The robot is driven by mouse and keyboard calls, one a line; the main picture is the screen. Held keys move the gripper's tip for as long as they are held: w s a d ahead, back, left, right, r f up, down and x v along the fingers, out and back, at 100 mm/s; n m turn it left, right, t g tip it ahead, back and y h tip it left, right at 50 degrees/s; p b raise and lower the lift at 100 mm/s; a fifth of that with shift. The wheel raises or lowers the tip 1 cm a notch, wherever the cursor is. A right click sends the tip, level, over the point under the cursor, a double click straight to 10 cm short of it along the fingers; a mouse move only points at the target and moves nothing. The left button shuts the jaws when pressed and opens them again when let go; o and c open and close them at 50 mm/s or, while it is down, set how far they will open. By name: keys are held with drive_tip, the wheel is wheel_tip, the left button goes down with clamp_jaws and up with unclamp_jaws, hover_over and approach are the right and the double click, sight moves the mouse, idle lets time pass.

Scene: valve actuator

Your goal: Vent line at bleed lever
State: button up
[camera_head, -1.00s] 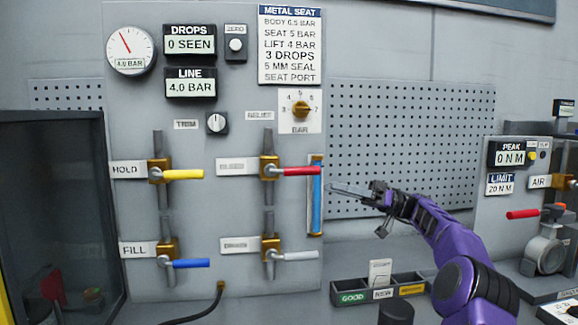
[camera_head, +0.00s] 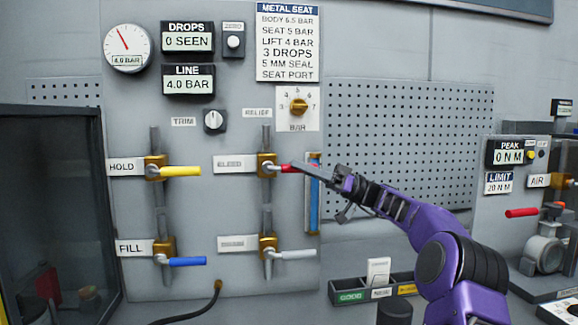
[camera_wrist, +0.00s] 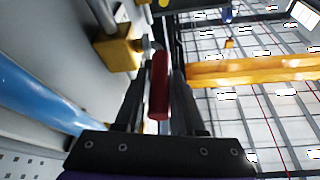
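The bleed lever has a red handle (camera_head: 287,168) on a brass valve body (camera_head: 266,165), beside a label reading BLEED (camera_head: 235,164). The handle points right, level, like the other levers. My gripper (camera_head: 303,170) is at the handle's right end. In the wrist view the red handle (camera_wrist: 158,88) lies between my two dark fingers, with a gap seeming to show on each side. My gripper looks open around it. The line display (camera_head: 189,80) reads 4.0 BAR, and the round gauge (camera_head: 128,48) also reads 4.0 BAR. The drops display (camera_head: 188,37) reads 0 SEEN.
A blue vertical tube (camera_head: 314,205) stands just right of the lever, partly behind my gripper. Yellow hold (camera_head: 180,171), blue fill (camera_head: 188,262) and grey (camera_head: 297,254) levers are nearby. A divided tray (camera_head: 351,297) sits below. The pegboard (camera_head: 415,130) at right is bare.

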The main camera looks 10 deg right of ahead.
drive_tip(key=shift+x, duration=1.55)
clamp_jaws()
